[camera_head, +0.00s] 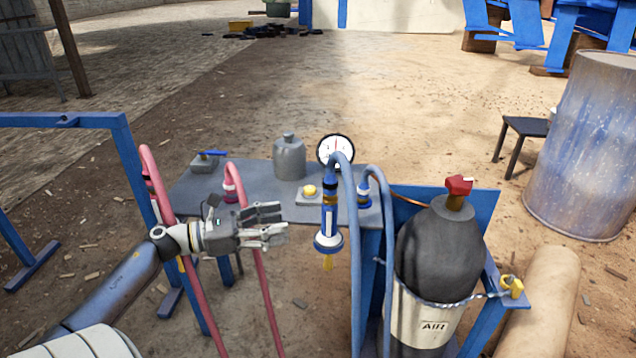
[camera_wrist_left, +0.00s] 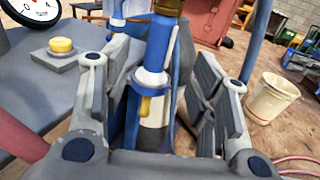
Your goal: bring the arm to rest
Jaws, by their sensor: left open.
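My left gripper (camera_head: 266,226) is open and empty, in front of the grey table (camera_head: 255,178) and left of a blue torch-like fitting (camera_head: 328,228) with a yellow tip. In the left wrist view its two fingers (camera_wrist_left: 150,105) stand apart, and the blue fitting (camera_wrist_left: 152,80) shows beyond and between them; I cannot tell the exact gap, but no grip on it shows. My left arm (camera_head: 115,290) reaches in from the lower left. My right gripper is not in view.
Red hoses (camera_head: 262,270) hang close to my left wrist. A blue hose (camera_head: 352,260) and a black AIR cylinder (camera_head: 440,250) stand to the right. The table bears a yellow button (camera_head: 309,190), a gauge (camera_head: 335,150) and a grey bottle (camera_head: 289,158). A blue frame (camera_head: 60,120) stands left.

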